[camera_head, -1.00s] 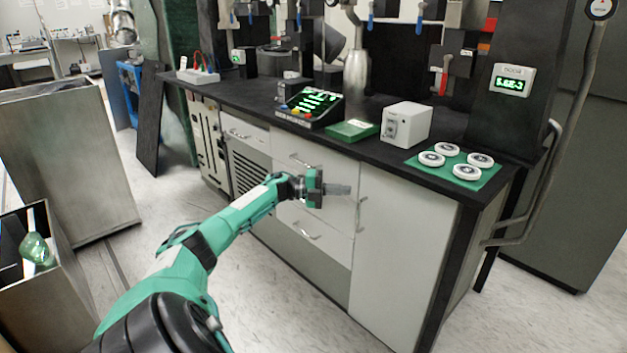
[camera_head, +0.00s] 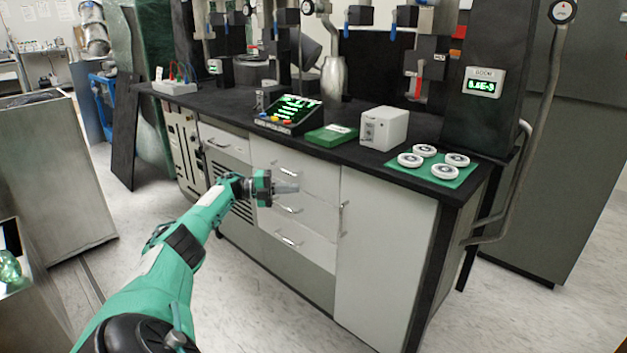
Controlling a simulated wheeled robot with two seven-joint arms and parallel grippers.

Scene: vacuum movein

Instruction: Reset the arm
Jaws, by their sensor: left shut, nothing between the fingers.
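My left arm comes in from the lower left and reaches towards the front of a lab bench. My left gripper (camera_head: 287,187) is shut and empty, pointing right, in front of the bench's white drawers (camera_head: 296,205) in the picture. I cannot tell whether it touches them. It is below the level of the black bench top (camera_head: 230,113). My right gripper and arm are not in view.
The bench top carries a control panel (camera_head: 288,115), a green box (camera_head: 331,135), a white box (camera_head: 384,128) and a green mat (camera_head: 395,169) with several white discs. Metal bins (camera_head: 50,170) stand at the left. The floor (camera_head: 270,310) before the bench is clear.

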